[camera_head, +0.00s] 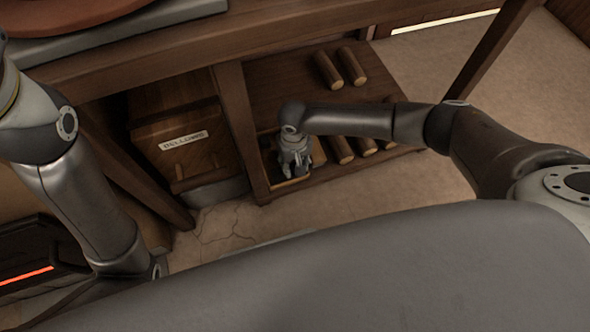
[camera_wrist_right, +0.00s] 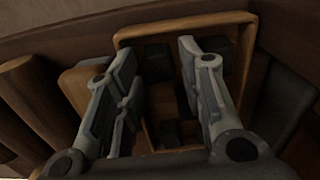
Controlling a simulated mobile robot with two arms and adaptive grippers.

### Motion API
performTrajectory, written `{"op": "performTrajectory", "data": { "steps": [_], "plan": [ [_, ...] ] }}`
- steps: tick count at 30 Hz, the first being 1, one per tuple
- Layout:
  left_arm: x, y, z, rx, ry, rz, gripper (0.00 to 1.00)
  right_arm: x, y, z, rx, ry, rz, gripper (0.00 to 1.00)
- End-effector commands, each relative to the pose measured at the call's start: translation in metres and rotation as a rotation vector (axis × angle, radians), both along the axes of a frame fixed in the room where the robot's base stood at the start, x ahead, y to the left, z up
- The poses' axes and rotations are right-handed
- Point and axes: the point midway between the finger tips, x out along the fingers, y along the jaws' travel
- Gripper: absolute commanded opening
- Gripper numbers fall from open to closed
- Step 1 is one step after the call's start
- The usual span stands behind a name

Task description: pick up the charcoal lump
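Several dark, blocky charcoal lumps lie in a shallow wooden tray (camera_wrist_right: 180,29) in the right wrist view. One lump (camera_wrist_right: 157,62) shows between the fingers toward the far side, another (camera_wrist_right: 170,133) nearer, and others are partly behind the right-hand finger. My right gripper (camera_wrist_right: 157,85) is open over the tray, with no lump visibly held. In the head view, my right gripper (camera_head: 294,166) points down at the tray (camera_head: 292,183), mostly covering it. Contact with a lump cannot be told. My left arm shows at left, but its gripper is out of view.
The tray sits on a low wooden shelf (camera_head: 272,83) with several wooden rolls (camera_head: 328,70). A wooden box labelled "BELLOWS" (camera_head: 178,120) stands left of it, beyond an upright post (camera_head: 238,120). The tabletop edge (camera_head: 160,52) runs above. Open floor (camera_head: 440,75) lies right.

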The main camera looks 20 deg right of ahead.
Motion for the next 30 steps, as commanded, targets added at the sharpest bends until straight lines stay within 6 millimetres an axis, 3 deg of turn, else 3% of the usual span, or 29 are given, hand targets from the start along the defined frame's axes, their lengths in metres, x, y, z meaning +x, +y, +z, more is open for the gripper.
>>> {"op": "performTrajectory", "data": {
  "steps": [1,3,12,13,15,30],
  "plan": [
    [-0.0028,-0.0001,-0.0033,0.000,-0.010,0.000,0.40,-0.0005,-0.0029,-0.0138,-0.004,-0.005,0.001,0.32],
    [-0.0044,-0.0004,-0.0020,0.000,-0.016,0.001,0.40,-0.0009,-0.0036,-0.0173,-0.005,-0.005,0.002,0.32],
    [-0.0051,-0.0006,-0.0006,0.002,-0.018,0.001,0.40,-0.0028,-0.0027,-0.0184,-0.004,-0.001,0.002,0.32],
    [-0.0053,-0.0006,-0.0005,0.001,-0.019,0.001,0.40,-0.0026,-0.0028,-0.0181,-0.004,-0.001,0.002,0.38],
    [-0.0056,-0.0006,-0.0002,0.001,-0.019,0.001,0.40,-0.0022,-0.0027,-0.0173,-0.004,-0.001,0.002,0.29],
    [-0.0057,-0.0007,0.0003,0.001,-0.020,0.001,0.40,-0.0008,-0.0047,-0.0160,-0.007,-0.004,0.000,0.18]
  ]
}}
